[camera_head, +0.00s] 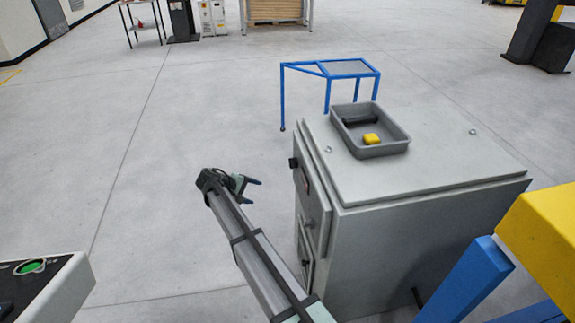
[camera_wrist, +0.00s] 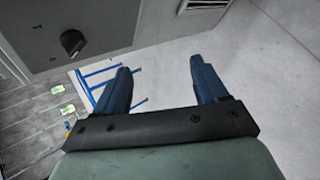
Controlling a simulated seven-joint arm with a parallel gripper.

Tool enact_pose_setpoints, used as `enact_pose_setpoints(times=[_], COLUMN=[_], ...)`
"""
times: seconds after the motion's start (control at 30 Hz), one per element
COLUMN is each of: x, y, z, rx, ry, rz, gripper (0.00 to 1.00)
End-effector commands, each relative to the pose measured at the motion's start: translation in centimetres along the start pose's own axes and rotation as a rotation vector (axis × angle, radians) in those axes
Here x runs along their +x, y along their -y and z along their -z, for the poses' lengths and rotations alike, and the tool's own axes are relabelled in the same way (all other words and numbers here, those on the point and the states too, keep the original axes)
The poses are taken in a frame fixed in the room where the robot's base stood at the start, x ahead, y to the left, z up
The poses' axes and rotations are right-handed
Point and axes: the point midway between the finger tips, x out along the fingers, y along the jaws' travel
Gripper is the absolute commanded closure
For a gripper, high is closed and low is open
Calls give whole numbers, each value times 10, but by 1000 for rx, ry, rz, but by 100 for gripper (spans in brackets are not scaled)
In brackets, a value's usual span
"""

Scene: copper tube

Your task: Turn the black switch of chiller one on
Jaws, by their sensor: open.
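The chiller is a grey cabinet (camera_head: 435,240) right of centre in the head view; no number on it is readable. Its black switch (camera_head: 294,163) sticks out of the upper part of its left-hand face. The switch also shows in the wrist view as a black knob (camera_wrist: 72,42) on a grey panel, at upper left. My gripper (camera_head: 248,183) is open and empty, in the air left of that face and apart from the switch. In the wrist view, my blue fingers (camera_wrist: 160,66) are spread, with the knob outside them to the left.
A blue stand (camera_head: 283,95) is behind. A white box with a green button (camera_head: 30,266) stands lower left. The floor between is clear.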

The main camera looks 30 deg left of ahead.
Motion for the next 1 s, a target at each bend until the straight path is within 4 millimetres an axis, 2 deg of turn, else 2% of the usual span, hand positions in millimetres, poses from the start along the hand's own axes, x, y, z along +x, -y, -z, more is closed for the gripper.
enact_pose_setpoints(times=[0.03,0.1,0.2,0.33,0.43,0.73,0.87,1.0], x=[1,3,0,-8,-13,-11,0,18], y=[-21,-41,-65,-86,-94,-95,-100,-108], z=[21,30,33,26,18,13,10,5], rx=[-38,-100,-182,-273,-341,-438,-440,-439], ry=[29,78,150,234,290,329,329,330], rz=[-64,-150,-253,-347,-381,-360,-359,-358], gripper=[28,28,28,28,28,28,28,28])
